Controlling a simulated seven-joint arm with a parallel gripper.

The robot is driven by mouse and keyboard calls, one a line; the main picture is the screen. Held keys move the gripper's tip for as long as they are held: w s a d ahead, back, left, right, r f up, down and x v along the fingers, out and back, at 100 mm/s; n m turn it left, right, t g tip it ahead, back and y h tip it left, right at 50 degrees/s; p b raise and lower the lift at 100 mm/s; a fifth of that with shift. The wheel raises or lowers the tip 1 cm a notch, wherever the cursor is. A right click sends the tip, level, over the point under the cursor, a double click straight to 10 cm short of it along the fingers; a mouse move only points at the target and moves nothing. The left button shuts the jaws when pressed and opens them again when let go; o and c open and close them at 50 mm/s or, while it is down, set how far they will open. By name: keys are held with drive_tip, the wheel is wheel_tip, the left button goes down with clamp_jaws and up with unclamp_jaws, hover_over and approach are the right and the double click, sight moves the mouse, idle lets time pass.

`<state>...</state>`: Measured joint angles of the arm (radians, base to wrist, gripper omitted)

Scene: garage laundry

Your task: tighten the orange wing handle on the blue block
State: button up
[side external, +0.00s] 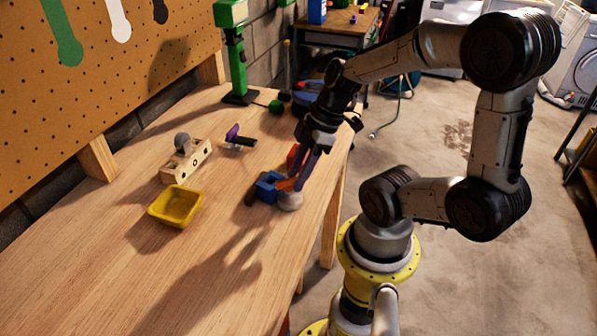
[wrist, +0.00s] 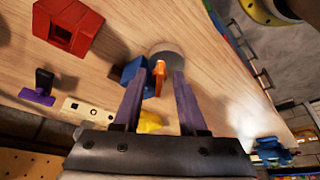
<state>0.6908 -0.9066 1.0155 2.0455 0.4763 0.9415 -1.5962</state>
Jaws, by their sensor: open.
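The blue block (side external: 268,187) sits on the wooden bench near its right edge; it also shows in the wrist view (wrist: 132,72). The orange wing handle (side external: 286,184) is on the block's right side. In the wrist view the handle (wrist: 160,76) appears as a narrow upright bar. My gripper (side external: 298,181) is open and low beside the block, pointing down. In the wrist view its two purple fingers lie on either side of the handle, with gaps visible. Contact cannot be told. The fingers partly hide the block in the side view.
A grey-white round piece (side external: 290,202) stands right by the handle. A red block (side external: 292,156) is close behind my gripper. A yellow tray (side external: 176,206), a wooden block with holes (side external: 187,162) and a purple-and-black piece (side external: 238,140) lie left. The front bench is clear.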

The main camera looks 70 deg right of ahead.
drive_tip(key=shift+c, duration=0.3)
clamp_jaws()
drive_tip(key=shift+s+a+m+t+h, duration=0.15)
drive_tip(key=shift+m+h, duration=0.25)
drive_tip(key=shift+m, duration=0.65)
drive_tip(key=shift+s+a+m+t+h, duration=0.15)
drive_tip(key=shift+a+m+h, duration=0.2)
drive_tip(key=shift+m, duration=0.7)
drive_tip(key=shift+w+d, duration=0.1)
drive_tip(key=shift+d, duration=0.05)
drive_tip(key=shift+o, duration=0.3)
unclamp_jaws()
drive_tip(key=shift+r, duration=0.15)
drive_tip(key=v, duration=1.3)
drive_tip(key=shift+r, duration=0.3)
